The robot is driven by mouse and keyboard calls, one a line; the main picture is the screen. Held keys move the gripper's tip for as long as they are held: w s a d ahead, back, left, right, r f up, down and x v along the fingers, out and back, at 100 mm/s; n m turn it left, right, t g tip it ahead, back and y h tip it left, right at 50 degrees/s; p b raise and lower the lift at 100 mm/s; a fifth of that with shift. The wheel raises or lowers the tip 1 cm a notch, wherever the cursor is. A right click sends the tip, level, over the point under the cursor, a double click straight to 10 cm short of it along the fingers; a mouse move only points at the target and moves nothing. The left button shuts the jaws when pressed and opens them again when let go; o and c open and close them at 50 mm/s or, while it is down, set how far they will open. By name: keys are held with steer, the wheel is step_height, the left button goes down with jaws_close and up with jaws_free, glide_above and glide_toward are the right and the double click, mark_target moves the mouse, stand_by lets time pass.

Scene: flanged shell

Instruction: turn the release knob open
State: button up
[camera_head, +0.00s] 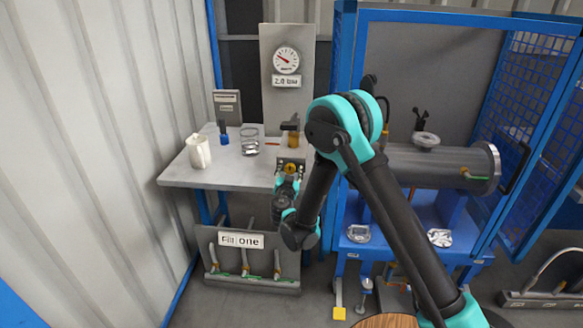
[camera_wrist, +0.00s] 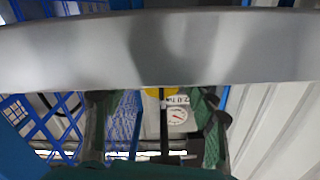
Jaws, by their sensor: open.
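A small yellow round part (camera_head: 289,168), which looks like the release knob, sits on a grey block at the table's front right. My gripper (camera_head: 288,180) is right at it in the head view, its jaws open; small size hides whether they touch. In the wrist view, my fingers (camera_wrist: 155,125) stand apart on the left and right. A yellow part (camera_wrist: 152,92) shows between them, just under a wide grey band, partly covered by a dark upright bar. I cannot tell how far the knob is turned.
The grey table (camera_head: 190,178) bears a white jug (camera_head: 198,152), a glass beaker (camera_head: 249,142) and a brown bottle (camera_head: 293,138). A pressure gauge (camera_head: 286,60) stands behind. A flanged grey cylinder (camera_head: 440,165) lies in the blue cage on the right. A hose panel (camera_head: 215,262) stands below the table.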

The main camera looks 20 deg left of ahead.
steer(key=shift+c, duration=0.6)
steer(key=c, duration=1)
steer(key=shift+c, duration=0.2)
steer(key=shift+n, duration=0.4)
steer(key=n, duration=0.5)
steer(key=shift+a+n, duration=0.15)
steer(key=shift+n, duration=0.15)
steer(key=n, duration=0.7)
steer(key=shift+s+a+f, duration=0.1)
steer(key=shift+a+f, duration=0.05)
